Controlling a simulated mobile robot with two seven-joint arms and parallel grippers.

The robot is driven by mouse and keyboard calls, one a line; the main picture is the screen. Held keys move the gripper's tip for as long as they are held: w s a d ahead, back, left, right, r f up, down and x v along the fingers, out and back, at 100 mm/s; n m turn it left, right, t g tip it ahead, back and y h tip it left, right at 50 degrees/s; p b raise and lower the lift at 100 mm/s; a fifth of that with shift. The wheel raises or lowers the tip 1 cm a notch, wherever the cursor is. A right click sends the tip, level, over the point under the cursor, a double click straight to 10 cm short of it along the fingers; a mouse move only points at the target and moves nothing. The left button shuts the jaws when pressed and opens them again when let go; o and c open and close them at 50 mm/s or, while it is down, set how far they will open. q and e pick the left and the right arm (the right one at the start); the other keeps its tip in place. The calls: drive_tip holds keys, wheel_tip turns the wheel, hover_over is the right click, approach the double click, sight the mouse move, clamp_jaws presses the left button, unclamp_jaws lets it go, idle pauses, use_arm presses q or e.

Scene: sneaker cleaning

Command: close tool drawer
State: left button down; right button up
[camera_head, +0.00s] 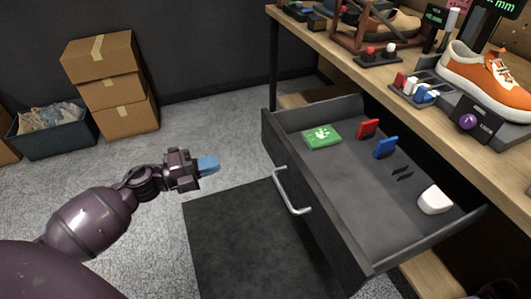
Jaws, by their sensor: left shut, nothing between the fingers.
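The dark grey tool drawer (335,218) is pulled well out from under the wooden workbench. Its silver bar handle (291,196) is on the front panel, facing my left arm. Inside lie a green packet (322,137), a red piece (367,128), a blue piece (385,148) and a white rounded block (435,200). My left gripper (208,164) is shut and empty, its blue fingertips together. It is in the air left of the drawer, clear of the handle and touching nothing. My right gripper is not in view.
The workbench (345,48) holds an orange sneaker (487,72) and small tools above the drawer. Cardboard boxes (108,84) and a dark bin (50,131) stand against the back wall. A dark mat (235,240) lies on the floor before the drawer; floor space there is free.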

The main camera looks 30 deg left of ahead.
sight(273, 147)
use_arm(q)
drive_tip(key=b+x, duration=0.1)
drive_tip(key=x, duration=1.1)
drive_tip(key=shift+w+d+b, duration=0.2)
drive_tip(key=shift+w+b, duration=0.1)
drive_tip(key=shift+b, duration=0.05)
drive_tip(key=shift+w+d, duration=0.2)
drive_tip(key=shift+w, duration=0.05)
drive_tip(key=shift+w+d, duration=0.2)
drive_tip(key=shift+w, duration=0.05)
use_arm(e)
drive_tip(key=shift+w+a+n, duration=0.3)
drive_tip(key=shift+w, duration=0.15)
